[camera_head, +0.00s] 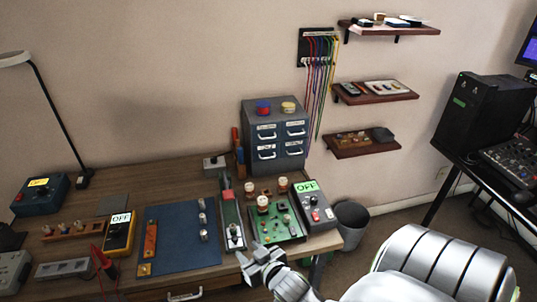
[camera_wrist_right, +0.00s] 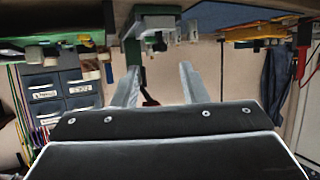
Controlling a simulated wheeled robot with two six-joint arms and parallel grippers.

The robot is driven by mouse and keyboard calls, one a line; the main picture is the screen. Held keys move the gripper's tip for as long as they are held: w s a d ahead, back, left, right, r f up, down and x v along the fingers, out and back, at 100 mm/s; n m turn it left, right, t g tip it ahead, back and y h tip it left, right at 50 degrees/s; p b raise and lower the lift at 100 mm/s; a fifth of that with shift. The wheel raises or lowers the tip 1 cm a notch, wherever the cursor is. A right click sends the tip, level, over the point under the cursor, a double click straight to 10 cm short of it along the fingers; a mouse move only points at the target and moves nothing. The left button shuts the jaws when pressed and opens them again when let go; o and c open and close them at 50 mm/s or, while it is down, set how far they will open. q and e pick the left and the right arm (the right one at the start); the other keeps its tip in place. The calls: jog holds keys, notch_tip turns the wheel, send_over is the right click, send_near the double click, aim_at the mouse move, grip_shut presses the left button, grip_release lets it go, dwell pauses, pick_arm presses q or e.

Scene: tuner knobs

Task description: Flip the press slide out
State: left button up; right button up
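A narrow green press-like device (camera_head: 231,212) stands near the front edge of the wooden bench, with a red part at its back end and a small metal piece (camera_head: 235,237) at its front. I take it to be the press; whether its slide is in or out is too small to tell. My right gripper (camera_head: 251,256) is just in front of it, past the bench edge, apart from it. In the right wrist view, which is upside down, the gripper (camera_wrist_right: 158,82) has its fingers spread and empty, and a green part (camera_wrist_right: 152,18) shows beyond them. My left gripper is not in view.
A green circuit board (camera_head: 285,228) with knobs and a grey box (camera_head: 314,207) reading OFF stand right of the press. A blue mat (camera_head: 180,250) with metal parts and a yellow meter (camera_head: 119,235) lie left. A drawer cabinet (camera_head: 275,135) stands behind.

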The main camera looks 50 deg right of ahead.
jog(key=b+v, duration=0.1)
jog(key=v, duration=1)
jog(key=shift+s, duration=0.1)
